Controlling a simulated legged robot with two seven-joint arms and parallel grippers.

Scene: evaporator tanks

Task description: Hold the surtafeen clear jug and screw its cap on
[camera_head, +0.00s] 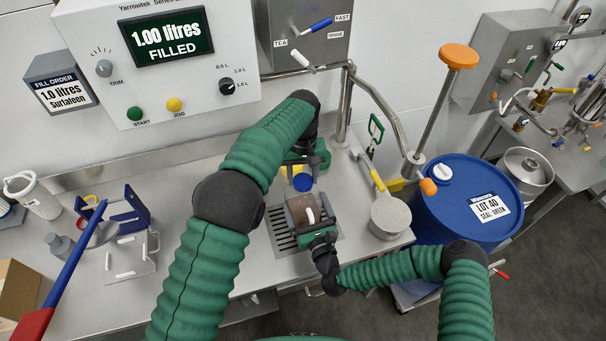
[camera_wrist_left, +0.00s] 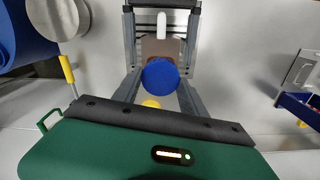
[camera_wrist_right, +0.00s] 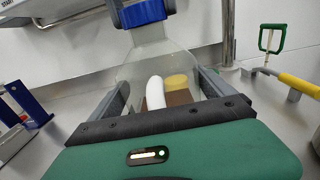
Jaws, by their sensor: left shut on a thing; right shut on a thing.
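The clear jug (camera_wrist_right: 150,62) stands upright on the drain grate, with brown contents or a brown label and a white handle (camera_head: 311,216). My right gripper (camera_head: 311,212) is shut on the jug's body, one finger on each side in the right wrist view. The blue cap (camera_wrist_right: 143,12) is at the jug's neck, and it shows from above in the left wrist view (camera_wrist_left: 160,75). My left gripper (camera_head: 302,168) is shut on the cap from above. I cannot tell how far the cap is seated on the thread.
The filler panel (camera_head: 168,60) reads 1.00 litres filled. A blue drum (camera_head: 455,215) stands right of the bench. A blue bracket fixture (camera_head: 125,215) is at left.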

